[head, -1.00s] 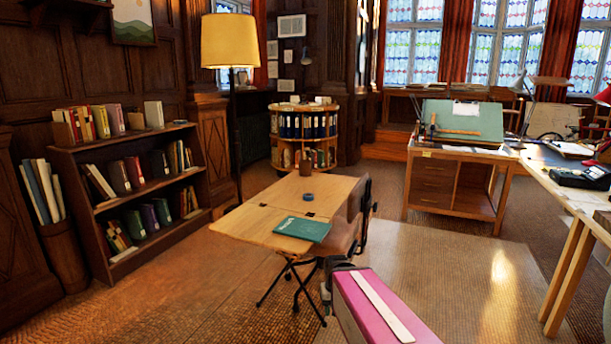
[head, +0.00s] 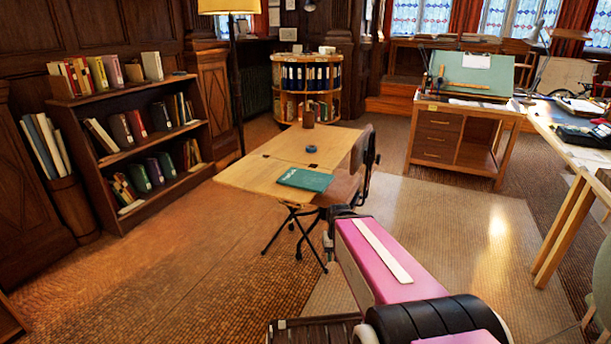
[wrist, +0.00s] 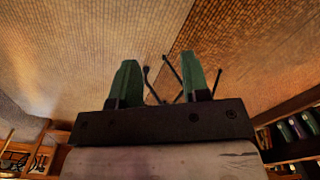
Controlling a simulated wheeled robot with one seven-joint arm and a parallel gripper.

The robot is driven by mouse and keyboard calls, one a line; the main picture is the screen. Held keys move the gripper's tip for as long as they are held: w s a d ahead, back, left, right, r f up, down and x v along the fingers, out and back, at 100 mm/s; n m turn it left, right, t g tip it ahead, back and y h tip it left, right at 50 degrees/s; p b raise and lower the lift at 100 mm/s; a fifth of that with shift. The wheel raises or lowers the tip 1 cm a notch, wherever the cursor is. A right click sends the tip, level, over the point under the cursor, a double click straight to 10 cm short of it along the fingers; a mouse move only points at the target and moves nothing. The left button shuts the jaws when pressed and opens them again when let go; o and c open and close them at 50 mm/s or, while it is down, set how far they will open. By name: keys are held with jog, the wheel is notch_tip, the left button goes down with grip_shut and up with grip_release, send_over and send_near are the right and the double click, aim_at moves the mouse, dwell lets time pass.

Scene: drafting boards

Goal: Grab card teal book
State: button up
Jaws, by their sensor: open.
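A teal book (head: 305,179) lies flat near the front edge of a small wooden table (head: 262,176) in the head view. Light lettering shows on its cover. In the wrist view my gripper (wrist: 164,82) is open, its two green fingers apart with nothing between them. Behind the fingers are the patterned floor and thin dark legs (wrist: 176,72). The book does not show in the wrist view. In the head view my pink arm is at the lower right, in front of the table and apart from the book; the gripper's fingers are not visible there.
A brown cup (head: 308,119) and a small dark blue round object (head: 312,149) are on the table. A chair (head: 367,158) stands at its right side. A bookshelf (head: 135,150) is at left, a drafting desk (head: 435,140) at right. Floor in front is clear.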

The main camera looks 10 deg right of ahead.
dwell(0.6)
jog(key=m+t+y, duration=0.8)
jog(key=t+y, duration=0.4)
jog(key=y, duration=0.2)
send_near(330, 181)
jog(key=shift+f+x, duration=0.15)
jog(key=shift+x, duration=2.35)
jog(key=shift+f+x, duration=0.15)
jog(key=shift+x, duration=2.35)
grip_shut()
